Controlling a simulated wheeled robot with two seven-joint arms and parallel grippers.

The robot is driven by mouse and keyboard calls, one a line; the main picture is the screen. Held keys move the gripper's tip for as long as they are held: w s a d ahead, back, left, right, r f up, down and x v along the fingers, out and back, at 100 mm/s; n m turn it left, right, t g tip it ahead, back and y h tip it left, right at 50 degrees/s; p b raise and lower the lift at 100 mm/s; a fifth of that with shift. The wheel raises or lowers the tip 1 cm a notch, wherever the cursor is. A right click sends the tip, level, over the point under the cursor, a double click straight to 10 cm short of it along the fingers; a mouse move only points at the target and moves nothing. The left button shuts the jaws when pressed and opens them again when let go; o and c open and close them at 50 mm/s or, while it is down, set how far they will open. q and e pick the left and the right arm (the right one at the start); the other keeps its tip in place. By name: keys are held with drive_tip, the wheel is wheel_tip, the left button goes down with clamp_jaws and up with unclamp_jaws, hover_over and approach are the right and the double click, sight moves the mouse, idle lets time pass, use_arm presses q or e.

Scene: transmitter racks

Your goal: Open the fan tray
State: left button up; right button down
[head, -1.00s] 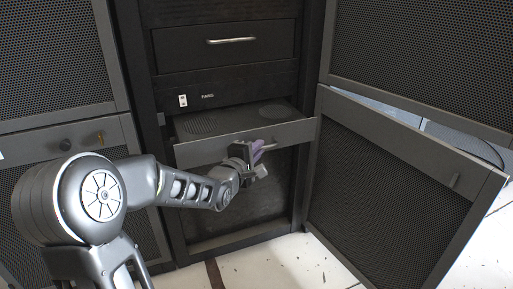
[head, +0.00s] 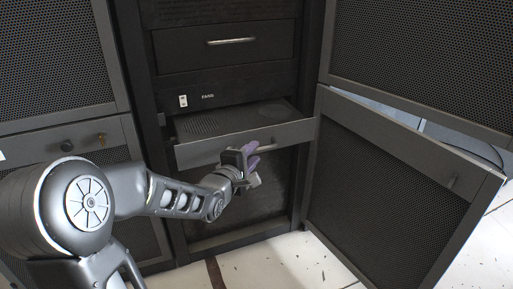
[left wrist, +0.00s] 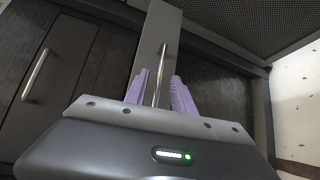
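The fan tray (head: 215,150) is slid out of the rack, with its perforated top showing. Its bar handle (head: 266,147) is on the front panel, partly hidden by my left gripper (head: 253,156) in the head view. In the left wrist view, the handle (left wrist: 161,66) runs between the two purple fingers of my left gripper (left wrist: 159,88). Gaps show on both sides of the handle, so the fingers are open. My right gripper is in neither view.
A closed drawer (head: 192,46) with a bar handle is above the tray. A small white switch (head: 183,101) sits beside the fan label. A mesh cabinet door (head: 385,190) stands open at right. Pale tiled floor (head: 285,262) lies in front.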

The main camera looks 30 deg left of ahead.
use_arm(q)
drive_tip(key=p+v, duration=0.1)
drive_tip(key=v, duration=0.3)
drive_tip(key=shift+s, duration=0.1)
idle(0.4)
